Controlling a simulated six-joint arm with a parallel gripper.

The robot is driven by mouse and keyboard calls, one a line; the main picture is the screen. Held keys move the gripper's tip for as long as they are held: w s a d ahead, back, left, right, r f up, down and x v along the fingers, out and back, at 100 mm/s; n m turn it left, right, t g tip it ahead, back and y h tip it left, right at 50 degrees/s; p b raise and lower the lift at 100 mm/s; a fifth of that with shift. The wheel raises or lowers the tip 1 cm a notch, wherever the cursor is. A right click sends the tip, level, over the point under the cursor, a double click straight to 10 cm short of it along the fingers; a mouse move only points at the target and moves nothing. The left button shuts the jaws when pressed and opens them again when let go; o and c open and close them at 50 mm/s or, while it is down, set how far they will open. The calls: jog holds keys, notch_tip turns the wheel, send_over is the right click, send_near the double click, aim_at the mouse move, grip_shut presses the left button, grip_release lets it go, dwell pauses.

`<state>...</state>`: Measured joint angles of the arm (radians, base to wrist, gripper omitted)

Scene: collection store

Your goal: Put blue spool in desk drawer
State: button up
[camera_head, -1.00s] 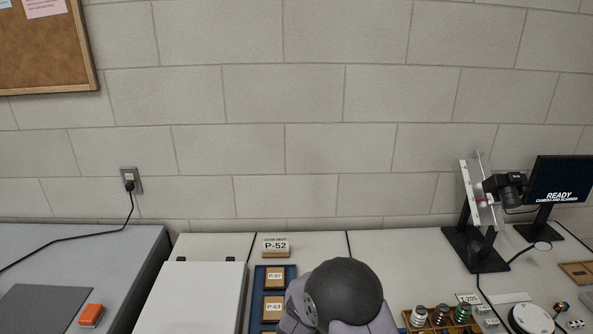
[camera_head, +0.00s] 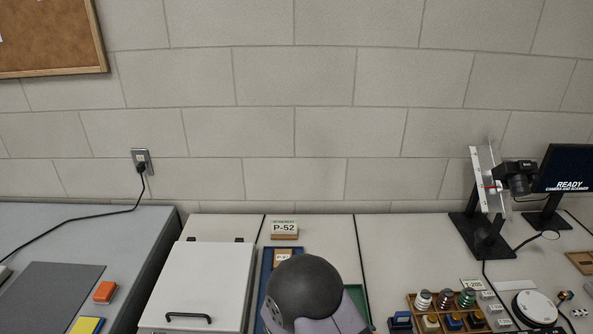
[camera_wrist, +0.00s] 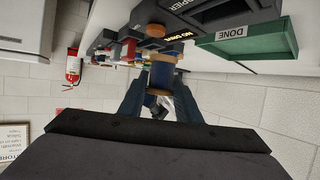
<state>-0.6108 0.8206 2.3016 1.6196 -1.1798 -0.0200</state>
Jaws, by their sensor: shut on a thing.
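The blue spool (camera_wrist: 162,74), with a blue body and wooden-coloured flanges, is held between the fingers of my gripper (camera_wrist: 158,98) in the wrist view. The gripper is shut on it, and the spool appears clear of the surfaces behind it. In the head view neither the spool nor my fingers show; only part of my arm is visible at the bottom centre. I cannot make out the desk drawer for certain in either view.
A white case (camera_head: 203,276) with a black handle lies left of my arm. A wooden rack (camera_head: 412,300) with several spools is at the right, near a camera stand (camera_head: 483,235). A green tray marked DONE (camera_wrist: 250,43) shows in the wrist view. A grey mat (camera_head: 50,290) lies far left.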

jog(key=a, duration=0.1)
jog(key=a+n+t, duration=0.1)
jog(key=a, duration=0.1)
jog(key=shift+a+r+y, duration=0.1)
jog(key=shift+a+y, duration=0.1)
jog(key=shift+y, duration=0.1)
